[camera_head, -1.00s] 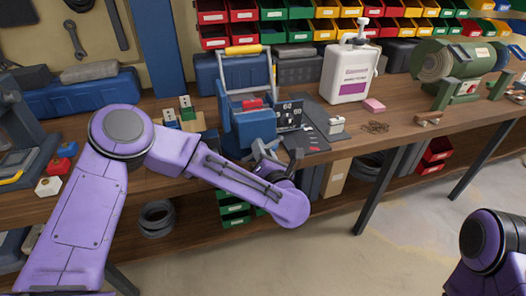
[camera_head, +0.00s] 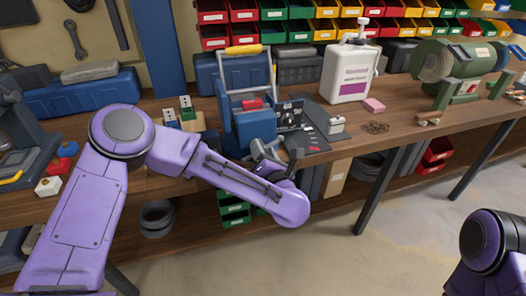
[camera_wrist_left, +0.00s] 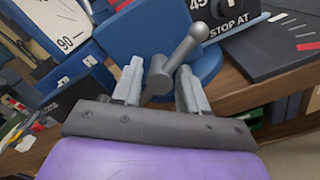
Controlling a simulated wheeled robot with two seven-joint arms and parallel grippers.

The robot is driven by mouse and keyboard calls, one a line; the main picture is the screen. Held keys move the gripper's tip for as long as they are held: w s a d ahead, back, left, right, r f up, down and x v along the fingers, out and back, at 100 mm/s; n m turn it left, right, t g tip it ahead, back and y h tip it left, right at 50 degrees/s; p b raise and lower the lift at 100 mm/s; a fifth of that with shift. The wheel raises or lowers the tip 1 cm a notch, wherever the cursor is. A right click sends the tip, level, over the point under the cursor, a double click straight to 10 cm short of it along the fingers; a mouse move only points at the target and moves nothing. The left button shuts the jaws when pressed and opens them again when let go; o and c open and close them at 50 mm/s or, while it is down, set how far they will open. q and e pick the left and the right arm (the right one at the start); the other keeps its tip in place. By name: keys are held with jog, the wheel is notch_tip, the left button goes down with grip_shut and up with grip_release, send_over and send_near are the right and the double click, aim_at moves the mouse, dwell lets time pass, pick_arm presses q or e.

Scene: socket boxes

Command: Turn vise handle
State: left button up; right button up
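The blue vise (camera_head: 252,130) stands at the front edge of the wooden bench, beside a dark dial plate (camera_head: 289,116) with white numbers. In the left wrist view the grey vise handle (camera_wrist_left: 183,55) is a bar with a ball end, slanting up to the right from a round hub. My left gripper (camera_wrist_left: 160,80) has its two grey fingers apart, one on each side of the hub; whether they touch it is unclear. In the head view my left gripper (camera_head: 264,150) is at the vise's front, partly hidden by my arm. My right gripper is out of view.
A dark marked board (camera_head: 322,128) lies right of the vise. A white jug (camera_head: 349,72), a pink block (camera_head: 374,105) and a green grinder (camera_head: 452,72) stand farther right. Green bins (camera_head: 235,209) sit below. The floor in front is clear.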

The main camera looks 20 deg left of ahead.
pick_arm(q)
jog(key=shift+o, duration=0.6)
jog(key=shift+d, duration=0.1)
jog(key=b+v, duration=0.2)
jog(key=v, duration=0.8)
jog(key=shift+s, duration=0.25)
jog(key=shift+d, duration=0.1)
